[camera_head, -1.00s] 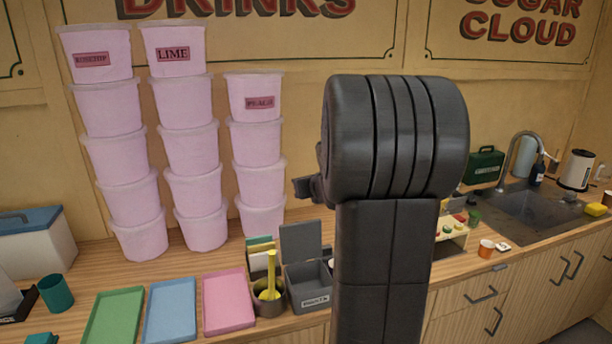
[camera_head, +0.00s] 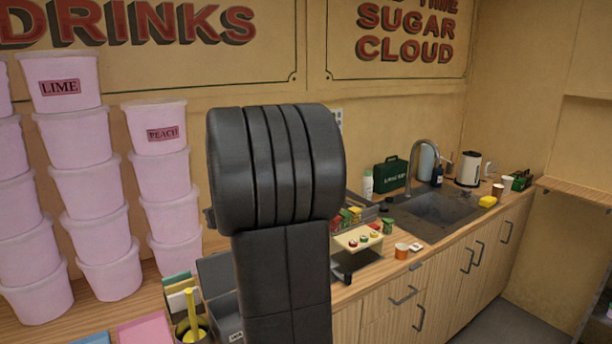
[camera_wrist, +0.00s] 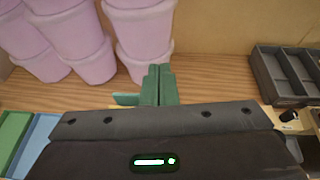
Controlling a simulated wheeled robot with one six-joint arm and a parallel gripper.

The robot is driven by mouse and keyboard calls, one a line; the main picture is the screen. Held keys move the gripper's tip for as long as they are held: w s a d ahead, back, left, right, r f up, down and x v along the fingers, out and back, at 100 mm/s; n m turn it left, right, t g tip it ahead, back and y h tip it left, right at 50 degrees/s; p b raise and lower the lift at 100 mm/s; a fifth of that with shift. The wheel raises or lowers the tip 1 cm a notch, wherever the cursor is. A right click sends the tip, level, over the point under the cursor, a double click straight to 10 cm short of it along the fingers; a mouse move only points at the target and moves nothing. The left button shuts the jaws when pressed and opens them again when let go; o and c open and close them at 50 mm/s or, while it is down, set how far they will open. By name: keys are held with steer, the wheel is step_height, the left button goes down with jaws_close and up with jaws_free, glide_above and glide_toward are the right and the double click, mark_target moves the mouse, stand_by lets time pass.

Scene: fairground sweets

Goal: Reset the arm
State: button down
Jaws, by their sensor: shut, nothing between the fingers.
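My gripper (camera_wrist: 159,84) shows in the wrist view with its two greenish fingers pressed together and nothing between them. It is over the wooden counter (camera_wrist: 205,80), in front of the stacked pink tubs. In the head view my arm stands upright in the middle and hides part of the counter. The gripper itself is hidden behind the arm there, apart from perhaps a small dark part at its left side.
Stacked pink tubs (camera_head: 87,190) stand at the left. A grey box (camera_head: 218,275) and a pot with a yellow tool (camera_head: 190,325) sit close to my arm. A dark divided tray (camera_wrist: 285,72) is at the right in the wrist view. A sink (camera_head: 440,212) lies further right.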

steer(key=f, duration=0.5)
steer(key=f+b, duration=0.1)
steer(key=f, duration=0.2)
steer(key=shift+s+a+f, duration=0.1)
steer(key=shift+s, duration=0.3)
steer(key=shift+w+a+f+b, duration=0.3)
steer(key=shift+f+b, duration=0.2)
steer(key=shift+f, duration=0.1)
steer(key=shift+w+a+f+b, duration=0.3)
steer(key=shift+f+b, duration=0.15)
steer(key=shift+f, duration=0.15)
steer(key=shift+w+a+f, duration=0.25)
steer(key=shift+r, duration=0.1)
